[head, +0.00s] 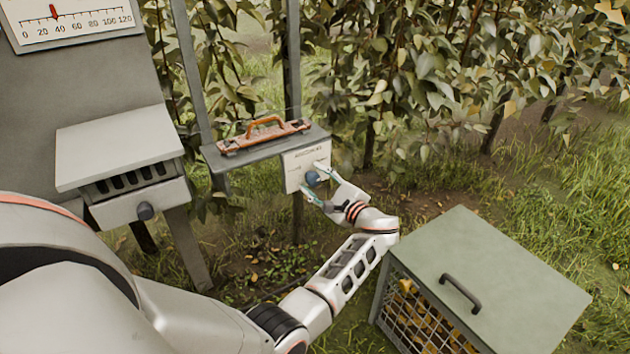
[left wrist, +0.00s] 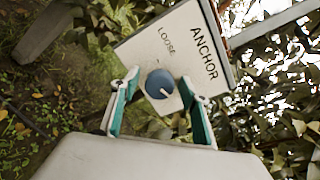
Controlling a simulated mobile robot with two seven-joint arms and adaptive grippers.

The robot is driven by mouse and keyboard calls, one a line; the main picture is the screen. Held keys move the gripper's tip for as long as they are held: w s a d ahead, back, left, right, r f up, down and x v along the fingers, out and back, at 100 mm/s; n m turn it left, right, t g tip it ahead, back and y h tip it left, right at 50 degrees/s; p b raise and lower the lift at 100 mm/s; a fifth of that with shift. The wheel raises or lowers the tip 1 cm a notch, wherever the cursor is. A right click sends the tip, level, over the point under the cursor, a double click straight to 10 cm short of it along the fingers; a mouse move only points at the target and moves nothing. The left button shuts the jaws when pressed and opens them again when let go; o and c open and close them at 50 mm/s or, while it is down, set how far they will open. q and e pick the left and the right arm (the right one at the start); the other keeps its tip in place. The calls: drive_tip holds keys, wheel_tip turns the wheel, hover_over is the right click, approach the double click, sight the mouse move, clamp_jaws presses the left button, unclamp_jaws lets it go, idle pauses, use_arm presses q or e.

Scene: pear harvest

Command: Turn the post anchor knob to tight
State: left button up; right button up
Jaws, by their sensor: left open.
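The post anchor knob (head: 312,177) is a round blue knob on a white panel (head: 293,168) below a small grey shelf. In the left wrist view the knob (left wrist: 160,84) carries a pale pointer line toward the lower right. The panel (left wrist: 150,48) there reads "ANCHOR" and "LOOSE"; I cannot read a tight mark. My left gripper (head: 314,180) is open at the panel. In the left wrist view its teal-padded fingers (left wrist: 159,79) stand on either side of the knob, with gaps visible. My right gripper is not in view.
An orange-handled tool (head: 264,133) lies on the shelf (head: 232,157) above the panel. A grey-lidded crate (head: 500,275) with a dark handle stands at the lower right. A white-lidded box (head: 120,150) with a dark knob stands at the left. Leafy trees fill the back.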

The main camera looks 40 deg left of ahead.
sight(307, 145)
use_arm(q)
drive_tip(key=shift+r, duration=0.15)
wheel_tip(307, 145, up, 10)
drive_tip(key=shift+f, duration=0.1)
idle(0.3)
drive_tip(key=shift+d+f, duration=0.1)
idle(0.4)
